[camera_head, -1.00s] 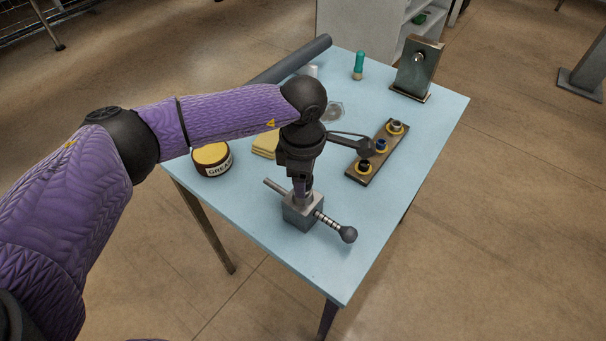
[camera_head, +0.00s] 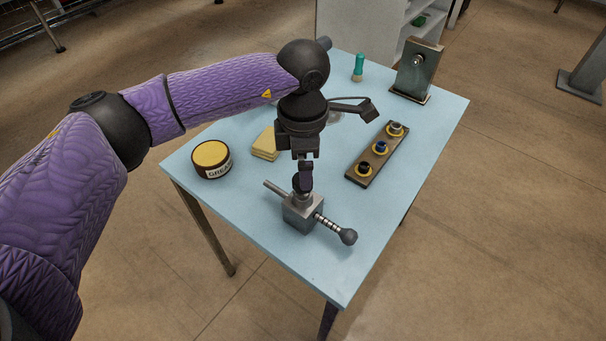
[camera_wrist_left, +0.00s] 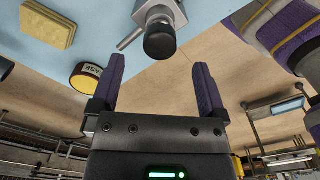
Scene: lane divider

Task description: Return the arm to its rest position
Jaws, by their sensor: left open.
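My left arm reaches in from the left over the blue table (camera_head: 240,205). Its gripper (camera_head: 305,185) points down just above a grey metal block (camera_head: 302,212) with a side rod and a ball-ended handle (camera_head: 347,236). In the left wrist view the gripper (camera_wrist_left: 160,72) is open, its two purple-faced fingers apart with nothing between them. The block (camera_wrist_left: 158,12) shows beyond the fingertips there, with a dark round-ended piece (camera_wrist_left: 160,42) on it. My right gripper is not in view.
A grease tin (camera_head: 211,158) and yellow pads (camera_head: 265,145) lie left of the arm. A wooden rack (camera_head: 362,177) with several ringed pieces stands right. A green-handled brush (camera_head: 359,66) and a metal stand (camera_head: 417,70) are at the back. The front right tabletop is clear.

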